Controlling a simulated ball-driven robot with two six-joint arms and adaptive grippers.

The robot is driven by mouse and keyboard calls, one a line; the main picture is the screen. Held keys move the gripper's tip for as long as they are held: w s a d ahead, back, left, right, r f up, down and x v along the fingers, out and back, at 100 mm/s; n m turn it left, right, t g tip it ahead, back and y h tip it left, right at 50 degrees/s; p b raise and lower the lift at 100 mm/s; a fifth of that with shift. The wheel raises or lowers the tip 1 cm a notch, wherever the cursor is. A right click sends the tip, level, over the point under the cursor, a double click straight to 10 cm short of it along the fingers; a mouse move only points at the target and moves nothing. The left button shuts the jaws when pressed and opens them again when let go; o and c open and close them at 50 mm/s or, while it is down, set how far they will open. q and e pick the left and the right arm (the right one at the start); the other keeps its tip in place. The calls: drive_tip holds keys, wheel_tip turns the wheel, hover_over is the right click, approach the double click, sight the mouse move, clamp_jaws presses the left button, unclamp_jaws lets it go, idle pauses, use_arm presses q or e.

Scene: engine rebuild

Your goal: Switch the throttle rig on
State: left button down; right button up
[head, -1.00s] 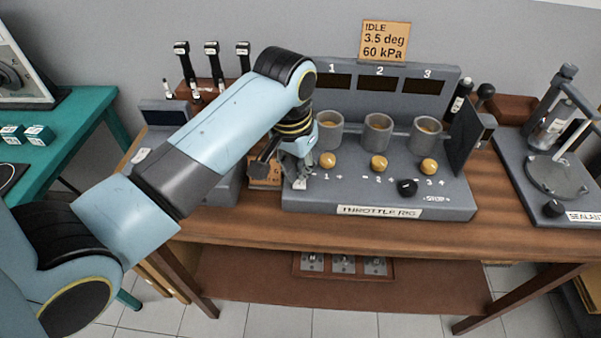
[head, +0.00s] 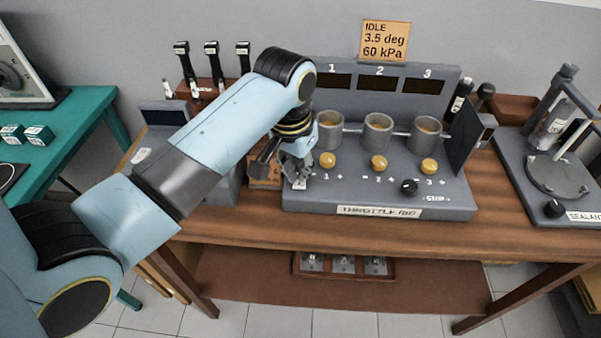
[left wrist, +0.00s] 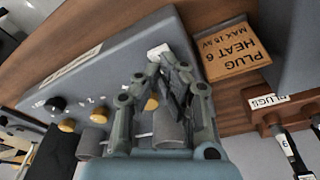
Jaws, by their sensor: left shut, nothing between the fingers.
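The grey throttle rig (head: 379,196) stands on the wooden bench, with three dark display windows, three metal cups and three yellow knobs. A black knob (head: 408,187) sits beside the stop marking. A small white switch (head: 299,184) is at the rig's front left corner; it also shows in the left wrist view (left wrist: 158,50). My left gripper (head: 296,177) is over that corner, with its fingertips (left wrist: 166,66) close to the white switch. It is shut and empty. I cannot tell whether the tips touch the switch. My right gripper is not in view.
A yellow sign (head: 386,41) above the rig reads IDLE, 3.5 deg, 60 kPa. A plug heat card (left wrist: 236,52) lies beside the rig. A sealant stand (head: 556,176) is at the right. A teal table (head: 70,150) is at the left.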

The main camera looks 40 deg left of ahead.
sight(299, 184)
use_arm(q)
drive_tip(key=shift+f+b, duration=0.35)
drive_tip(key=shift+f, duration=0.6)
idle(0.3)
wheel_tip(299, 184, up, 3)
drive_tip(key=shift+f+p, duration=0.2)
drive_tip(key=shift+p, duration=0.85)
drive_tip(key=shift+r, duration=2.2)
